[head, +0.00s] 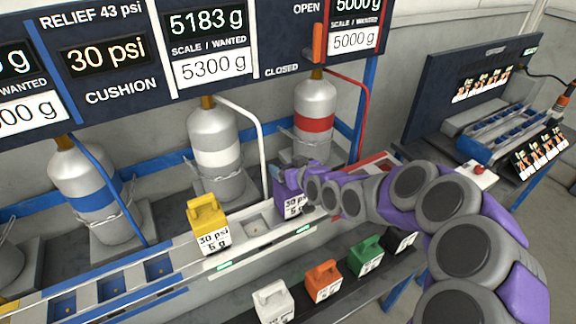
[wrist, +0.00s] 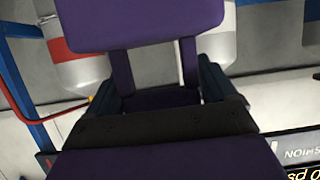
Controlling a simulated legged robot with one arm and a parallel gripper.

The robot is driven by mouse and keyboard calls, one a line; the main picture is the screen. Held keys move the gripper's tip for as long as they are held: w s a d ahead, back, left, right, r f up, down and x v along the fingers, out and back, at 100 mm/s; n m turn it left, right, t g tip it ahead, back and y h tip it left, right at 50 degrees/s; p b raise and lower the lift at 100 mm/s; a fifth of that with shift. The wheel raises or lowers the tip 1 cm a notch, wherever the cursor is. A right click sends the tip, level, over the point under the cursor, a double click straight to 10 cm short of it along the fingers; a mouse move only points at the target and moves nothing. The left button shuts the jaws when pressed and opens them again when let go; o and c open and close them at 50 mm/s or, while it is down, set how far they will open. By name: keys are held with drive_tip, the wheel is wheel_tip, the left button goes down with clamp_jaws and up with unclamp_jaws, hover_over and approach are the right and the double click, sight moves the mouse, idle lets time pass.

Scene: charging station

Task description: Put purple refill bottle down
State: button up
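The purple refill bottle (head: 281,197) is in the middle of the head view, upright at the right part of the white rail (head: 256,230). Its label reads 30 psi, 5 g. Whether its base touches the rail is not clear. My gripper (head: 293,177) is at its top, partly covering it. In the wrist view the bottle's purple body (wrist: 140,24) and two handle posts show, with dark fingers close on both sides of the handle. My gripper (wrist: 160,88) appears shut on it.
A yellow bottle (head: 206,226) stands left on the rail, with an empty square slot between. White (head: 272,303), orange (head: 323,282) and green (head: 366,256) bottles stand on the lower dark shelf. Large cylinders (head: 215,150) stand behind. A blue-railed side table (head: 505,135) is at right.

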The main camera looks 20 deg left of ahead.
drive_tip(key=shift+o, duration=1.2)
drive_tip(key=p+v, duration=0.2)
drive_tip(key=v, duration=1)
drive_tip(key=shift+d, duration=0.1)
